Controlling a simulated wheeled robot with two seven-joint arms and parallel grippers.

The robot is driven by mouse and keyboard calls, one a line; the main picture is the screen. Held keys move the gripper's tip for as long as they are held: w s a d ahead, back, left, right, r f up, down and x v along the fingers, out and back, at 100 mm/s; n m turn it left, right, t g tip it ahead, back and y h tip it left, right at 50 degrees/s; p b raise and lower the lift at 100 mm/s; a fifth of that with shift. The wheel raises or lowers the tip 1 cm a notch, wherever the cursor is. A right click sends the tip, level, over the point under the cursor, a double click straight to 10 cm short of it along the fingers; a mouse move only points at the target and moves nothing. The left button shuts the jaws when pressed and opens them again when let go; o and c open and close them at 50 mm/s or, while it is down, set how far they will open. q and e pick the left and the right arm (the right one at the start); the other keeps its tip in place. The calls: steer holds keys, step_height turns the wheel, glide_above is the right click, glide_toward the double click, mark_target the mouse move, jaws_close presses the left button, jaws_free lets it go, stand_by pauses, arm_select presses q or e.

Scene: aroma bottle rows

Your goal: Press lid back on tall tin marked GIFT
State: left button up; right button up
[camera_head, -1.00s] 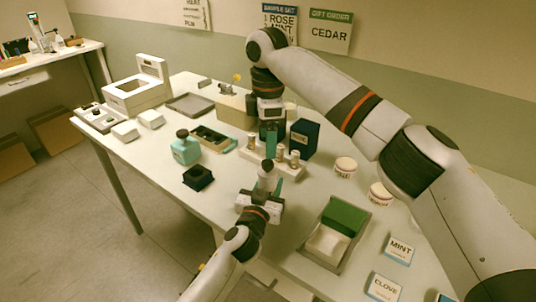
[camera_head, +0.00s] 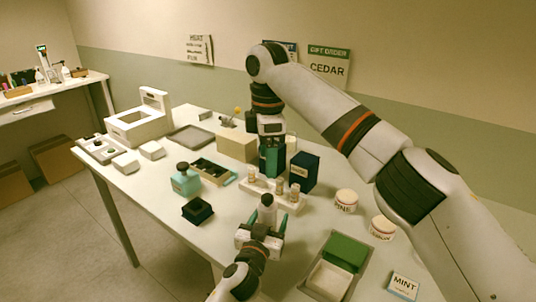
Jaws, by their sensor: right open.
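A tall dark navy box-like tin (camera_head: 303,172) stands near the middle of the table, with a small pale label on its front too small to read. I cannot make out GIFT or tell its lid apart. My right gripper (camera_head: 272,162) is open, pointing down just left of the tin, behind the row of small bottles. What lies between its fingers is unclear. My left gripper (camera_head: 264,226) is in front of the bottle row, with green fingers; a grey upright piece shows between them, and whether it is shut on it is unclear.
Small capped bottles stand in a white rack (camera_head: 290,203). A teal bottle (camera_head: 185,182) and a small dark open box (camera_head: 197,210) are to the left. Round jars (camera_head: 346,201) stand right. A grey tray (camera_head: 330,286) holds a green block (camera_head: 345,251). A beige block (camera_head: 236,146) stands behind.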

arm_select(q)
steer(key=shift+s, duration=0.1)
steer(key=v, duration=1.1)
steer(key=shift+s+a+b, duration=0.15)
steer(key=shift+s+b, duration=0.15)
steer(key=shift+s, duration=0.05)
